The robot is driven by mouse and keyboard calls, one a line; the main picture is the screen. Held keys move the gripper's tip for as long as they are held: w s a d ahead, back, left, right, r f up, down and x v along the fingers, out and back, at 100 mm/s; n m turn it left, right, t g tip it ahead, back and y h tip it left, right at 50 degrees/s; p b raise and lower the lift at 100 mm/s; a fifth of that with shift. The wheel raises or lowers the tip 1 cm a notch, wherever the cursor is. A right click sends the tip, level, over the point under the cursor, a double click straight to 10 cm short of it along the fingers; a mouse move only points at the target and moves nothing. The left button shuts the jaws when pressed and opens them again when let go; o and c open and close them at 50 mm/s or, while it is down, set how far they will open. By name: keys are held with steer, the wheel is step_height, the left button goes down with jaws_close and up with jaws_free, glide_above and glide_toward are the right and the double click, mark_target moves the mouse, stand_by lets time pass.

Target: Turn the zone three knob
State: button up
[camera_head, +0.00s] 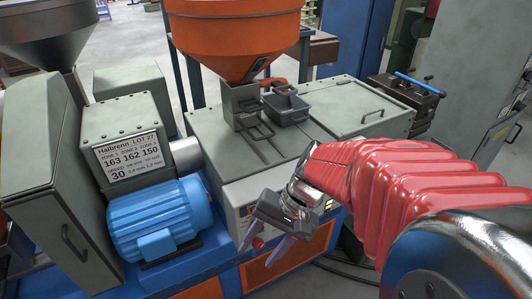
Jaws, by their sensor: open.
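My gripper (264,243) is open in front of a light grey control panel (234,197), its two purple-grey fingers pointing down. A small red knob-like part (258,243) shows between the fingers; I cannot tell whether they touch it or which zone it belongs to. My wrist and red-sleeved arm hide most of the panel face, so any other knobs and their markings are largely hidden. A white label (127,157) on the grey box at left reads zone 1, zone 2, zone 3 with 163, 162, 150, and speed 30.
A blue motor (160,220) sits left of the panel. An orange hopper (235,35) stands above the grey machine top, beside a dark grey bin (287,108). An orange-panelled blue base (285,265) lies below. A grey cabinet (470,75) stands at right.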

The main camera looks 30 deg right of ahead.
steer(key=w+d+f+m+t+y, duration=0.3)
steer(key=d+f+m+t, duration=0.15)
steer(key=d+m, duration=0.25)
steer(key=w+d+f+m+t+y, duration=0.2)
steer(key=w+d+f+m+t, duration=0.15)
steer(key=d+m+t, duration=0.35)
steer(key=s+d+f+m+t+h, duration=0.2)
steer(key=d+f+m+h, duration=0.2)
steer(key=d+m, duration=0.3)
steer(key=s+d+f+m+t+h, duration=0.3)
steer(key=d+m+h, duration=0.3)
steer(key=d, duration=0.4)
steer(key=shift+s+f+m, duration=0.15)
steer(key=shift+f+m, duration=0.25)
steer(key=shift+f, duration=0.5)
steer(key=shift+t, duration=0.25)
steer(key=w, duration=1.4)
steer(key=shift+a, duration=0.25)
